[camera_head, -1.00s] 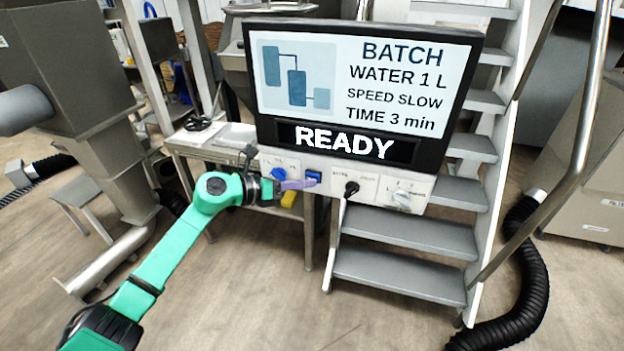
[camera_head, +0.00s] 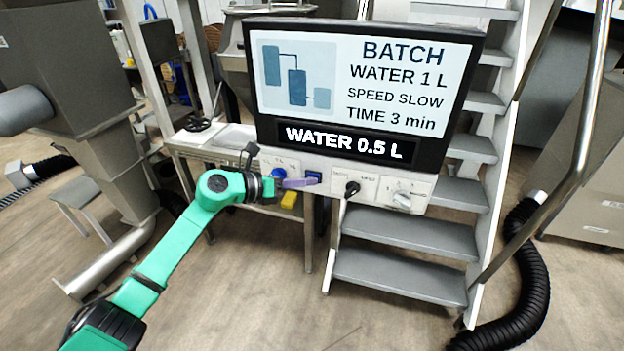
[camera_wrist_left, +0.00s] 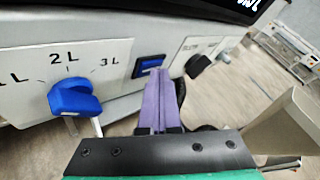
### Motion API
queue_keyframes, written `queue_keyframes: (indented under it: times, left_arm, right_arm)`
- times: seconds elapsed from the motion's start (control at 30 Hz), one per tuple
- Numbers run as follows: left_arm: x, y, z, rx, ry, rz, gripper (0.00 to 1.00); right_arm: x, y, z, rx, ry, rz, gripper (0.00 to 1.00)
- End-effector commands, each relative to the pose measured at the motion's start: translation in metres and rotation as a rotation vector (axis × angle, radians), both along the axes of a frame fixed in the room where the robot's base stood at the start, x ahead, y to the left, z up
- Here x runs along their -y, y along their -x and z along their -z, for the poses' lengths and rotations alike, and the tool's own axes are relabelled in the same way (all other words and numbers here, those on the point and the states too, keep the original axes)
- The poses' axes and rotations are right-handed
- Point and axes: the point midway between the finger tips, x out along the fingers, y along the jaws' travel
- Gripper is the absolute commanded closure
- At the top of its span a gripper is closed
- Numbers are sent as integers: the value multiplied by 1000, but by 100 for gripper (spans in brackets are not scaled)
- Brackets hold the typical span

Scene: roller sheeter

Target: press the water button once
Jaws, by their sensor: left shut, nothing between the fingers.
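The water button (camera_head: 313,177) is a blue square in a dark frame on the white control panel below the screen. It also shows in the left wrist view (camera_wrist_left: 150,66), just beyond my fingertips. My left gripper (camera_head: 304,183) is shut and empty, its purple fingers pointing at the button. In the left wrist view its fingertips (camera_wrist_left: 156,74) overlap the lower edge of the button; exact contact is hard to tell. The screen (camera_head: 360,85) shows "BATCH WATER 1 L, SPEED SLOW, TIME 3 min", with "WATER 0.5 L" in its lower strip. My right gripper is not in view.
A blue knob (camera_wrist_left: 74,98) with 2 L and 3 L marks sits left of the button. A black knob (camera_head: 352,188) and a grey knob (camera_head: 402,200) sit to its right. Metal stairs (camera_head: 405,235) stand behind the panel on the right.

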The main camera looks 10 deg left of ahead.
Motion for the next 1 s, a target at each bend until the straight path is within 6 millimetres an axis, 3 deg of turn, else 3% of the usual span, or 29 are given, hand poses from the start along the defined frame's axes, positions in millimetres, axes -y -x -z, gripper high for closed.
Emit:
queue_keyframes:
  times: [0.33,0.67,1.0]
  left_arm:
    - [-1,16,-2,2,0,-1,100]
    - [-2,19,-1,1,0,-1,100]
    - [-4,52,0,-2,0,-1,100]
  right_arm:
    - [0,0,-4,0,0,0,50]
    - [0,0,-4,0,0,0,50]
    - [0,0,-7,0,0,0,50]
